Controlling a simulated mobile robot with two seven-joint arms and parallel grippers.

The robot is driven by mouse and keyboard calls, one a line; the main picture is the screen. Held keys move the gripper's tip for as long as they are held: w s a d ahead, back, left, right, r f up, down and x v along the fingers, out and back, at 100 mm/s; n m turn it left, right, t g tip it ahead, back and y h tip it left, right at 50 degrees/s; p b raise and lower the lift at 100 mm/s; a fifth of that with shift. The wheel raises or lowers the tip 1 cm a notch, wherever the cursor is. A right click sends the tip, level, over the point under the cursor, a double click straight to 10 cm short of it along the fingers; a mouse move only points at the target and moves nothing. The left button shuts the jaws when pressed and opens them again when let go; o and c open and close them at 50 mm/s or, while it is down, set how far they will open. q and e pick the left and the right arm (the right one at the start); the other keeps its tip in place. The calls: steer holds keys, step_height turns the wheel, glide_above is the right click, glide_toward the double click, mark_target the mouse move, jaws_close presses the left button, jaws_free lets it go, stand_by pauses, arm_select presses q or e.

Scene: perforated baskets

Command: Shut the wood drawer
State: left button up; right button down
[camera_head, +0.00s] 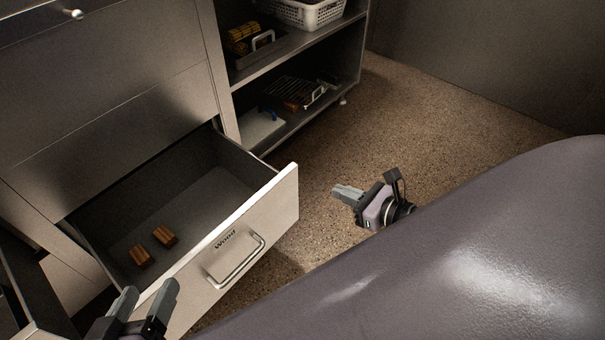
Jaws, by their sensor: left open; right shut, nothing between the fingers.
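The wood drawer (277,203) is pulled out from the grey cabinet, its front labelled "Wood" with a metal bar handle (238,262). Two small brown wooden blocks (152,246) lie inside on its floor. My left gripper (147,300) is at the bottom left, in front of the left end of the drawer front. It is open with nothing between its fingers; whether it touches the drawer I cannot tell. My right gripper (343,192) is shut and empty, to the right of the drawer front and apart from it, over the speckled floor.
An open shelf unit (292,50) stands behind, holding a white perforated basket (312,12), trays and brushes. Another open compartment (30,290) is at the left edge. The floor (420,120) right of the drawer is clear. My own body fills the lower right.

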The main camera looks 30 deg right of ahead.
glide_toward(293, 171)
steer(key=x, duration=0.5)
steer(key=shift+d+f+b, duration=0.2)
steer(key=shift+f+b, duration=0.1)
steer(key=shift+w+a, duration=0.3)
steer(key=shift+w, duration=0.4)
arm_select(q)
steer(key=shift+d, duration=0.3)
steer(key=shift+w, duration=0.2)
arm_select(e)
steer(key=shift+w+a, duration=0.1)
steer(key=shift+w, duration=0.05)
